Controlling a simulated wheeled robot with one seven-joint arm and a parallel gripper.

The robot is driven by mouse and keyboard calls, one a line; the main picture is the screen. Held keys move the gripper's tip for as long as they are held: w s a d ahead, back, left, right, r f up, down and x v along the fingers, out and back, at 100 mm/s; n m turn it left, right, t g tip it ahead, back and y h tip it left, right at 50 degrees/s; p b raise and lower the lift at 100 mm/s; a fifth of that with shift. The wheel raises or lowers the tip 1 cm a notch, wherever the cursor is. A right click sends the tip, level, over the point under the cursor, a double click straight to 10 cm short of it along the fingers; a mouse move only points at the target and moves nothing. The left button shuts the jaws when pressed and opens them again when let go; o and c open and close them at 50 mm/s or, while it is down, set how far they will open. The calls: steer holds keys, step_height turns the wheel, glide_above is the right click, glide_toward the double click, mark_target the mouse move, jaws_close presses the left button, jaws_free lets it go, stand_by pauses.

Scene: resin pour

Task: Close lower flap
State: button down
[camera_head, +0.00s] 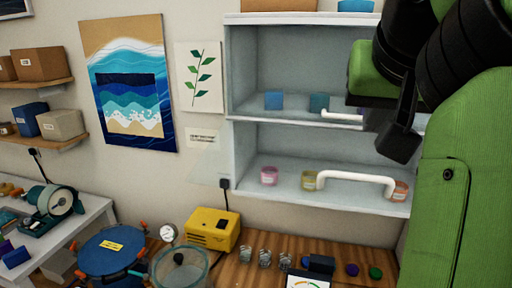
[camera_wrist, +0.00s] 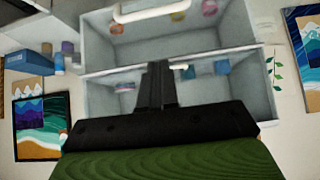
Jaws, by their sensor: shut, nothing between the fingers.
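The wall cabinet (camera_head: 232,75) has an upper and a lower compartment. The lower flap (camera_head: 208,162) looks clear; its faint edge stands out past the cabinet's left side, so it seems tilted open. Its white handle (camera_head: 355,177) looks large and near across the lower compartment. In the wrist view, which is upside down, this handle (camera_wrist: 150,12) is at the top. A second white handle (camera_head: 342,115) is at the bottom of the upper compartment. My gripper (camera_head: 400,146) is shut and empty, above and right of the lower handle. Its fingers also show in the wrist view (camera_wrist: 160,72).
Small cups, including a pink one (camera_head: 268,176), stand in the lower compartment. Blue and teal blocks (camera_head: 273,100) are above. Below is a wooden bench with a yellow box (camera_head: 212,230), a clear chamber (camera_head: 179,270) and small glasses. The wall left of the cabinet holds pictures.

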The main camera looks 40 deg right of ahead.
steer(key=b, duration=0.1)
glide_above(350, 201)
step_height(350, 201, down, 5)
step_height(350, 201, down, 4)
steer(key=shift+r+b, duration=0.15)
steer(key=shift+b, duration=1)
steer(key=shift+s+a+f, duration=0.15)
steer(key=shift+f, duration=0.05)
